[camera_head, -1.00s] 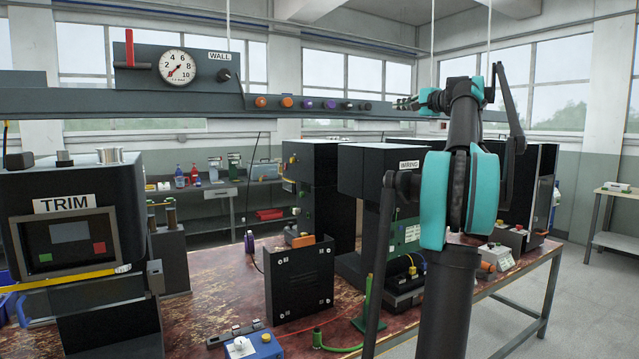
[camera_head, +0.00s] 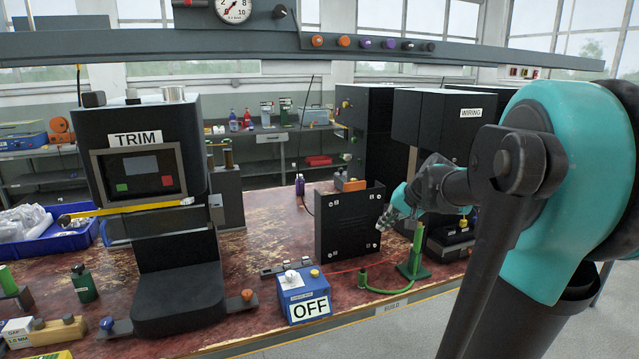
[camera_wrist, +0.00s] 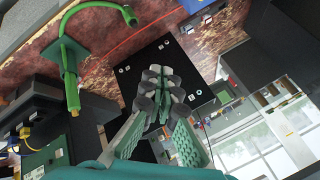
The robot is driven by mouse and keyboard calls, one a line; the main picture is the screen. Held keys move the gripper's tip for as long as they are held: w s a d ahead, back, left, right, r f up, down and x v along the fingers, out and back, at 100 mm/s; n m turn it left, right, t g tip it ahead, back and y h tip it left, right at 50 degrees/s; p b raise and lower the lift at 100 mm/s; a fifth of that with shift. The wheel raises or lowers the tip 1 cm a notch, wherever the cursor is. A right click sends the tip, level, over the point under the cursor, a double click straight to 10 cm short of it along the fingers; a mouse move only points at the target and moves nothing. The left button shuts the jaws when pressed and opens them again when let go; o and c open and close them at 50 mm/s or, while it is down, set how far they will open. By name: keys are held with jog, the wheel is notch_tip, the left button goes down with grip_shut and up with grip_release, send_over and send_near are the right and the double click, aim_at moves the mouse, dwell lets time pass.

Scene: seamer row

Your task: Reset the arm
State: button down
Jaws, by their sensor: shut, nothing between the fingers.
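My arm (camera_head: 580,180) is teal and black and fills the right side of the head view, bent forward over the bench. My gripper (camera_head: 386,218) is small in that view, in front of the right edge of a black panel box (camera_head: 345,225). In the wrist view my gripper (camera_wrist: 162,92) has its grey fingertips together with nothing between them. The black box also shows behind the fingertips in the wrist view (camera_wrist: 150,58). The gripper appears apart from it, but the gap is hard to judge.
A green stand (camera_head: 413,268) with a green hose is close below the gripper. A blue box marked OFF (camera_head: 305,296) sits at the bench's front edge. The TRIM machine (camera_head: 140,160) stands left, the WIRING machine (camera_head: 440,140) right. A rail (camera_head: 200,45) crosses above.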

jog(key=s+f+n+g+h, duration=0.2)
jog(key=s+f+n+h, duration=0.1)
jog(key=s+f, duration=1.7)
jog(key=shift+s+d+n+h, duration=0.35)
jog(key=shift+s+h, duration=0.35)
jog(key=shift+s, duration=0.55)
